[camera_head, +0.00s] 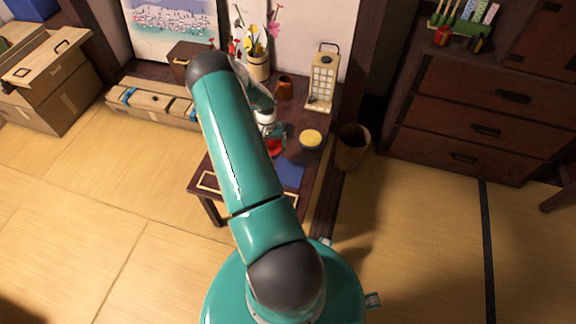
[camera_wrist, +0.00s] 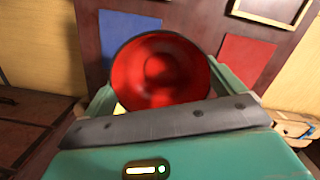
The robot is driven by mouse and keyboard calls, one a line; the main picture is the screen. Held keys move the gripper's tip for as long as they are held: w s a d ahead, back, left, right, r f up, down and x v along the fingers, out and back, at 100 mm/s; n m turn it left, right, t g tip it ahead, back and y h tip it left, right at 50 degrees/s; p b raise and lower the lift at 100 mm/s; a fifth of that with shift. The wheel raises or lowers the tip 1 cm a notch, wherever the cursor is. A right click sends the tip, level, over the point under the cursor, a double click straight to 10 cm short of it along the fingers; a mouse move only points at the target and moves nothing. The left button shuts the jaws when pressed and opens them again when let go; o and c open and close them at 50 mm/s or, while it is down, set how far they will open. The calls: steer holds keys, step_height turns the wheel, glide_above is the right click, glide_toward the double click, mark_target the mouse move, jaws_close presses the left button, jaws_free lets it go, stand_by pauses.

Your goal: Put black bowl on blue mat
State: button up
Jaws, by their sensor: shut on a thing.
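The black bowl (camera_wrist: 160,72) has a dark rim and a red inside, and it fills the middle of the wrist view. My gripper (camera_wrist: 165,95) is shut on it, with teal fingers at its left and right sides. The blue mat (camera_wrist: 130,25) lies on the dark table beyond the bowl, at the upper left, partly covered by it. In the head view the blue mat (camera_head: 291,172) shows to the right of my arm, near the table's front. A small red patch beside it is mostly hidden by my arm. I cannot tell the bowl's exact height above the table.
A red mat (camera_wrist: 245,58) lies right of the bowl, and a wood-framed tray (camera_wrist: 270,8) sits at the upper right. A bin (camera_head: 352,148) stands to the right.

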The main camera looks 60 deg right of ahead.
steer(key=s+f, duration=0.2)
steer(key=s+d+f, duration=0.1)
steer(key=s+f, duration=0.4)
steer(key=shift+s+d, duration=0.1)
steer(key=shift+d, duration=0.25)
steer(key=shift+s+f, duration=0.1)
steer(key=shift+f, duration=1.5)
steer(key=shift+f, duration=0.15)
steer(key=o, duration=0.7)
steer(key=r, duration=0.8)
steer(key=d+r, duration=0.1)
steer(key=r, duration=0.3)
steer(key=shift+w+d+r, duration=0.1)
steer(key=shift+w, duration=0.3)
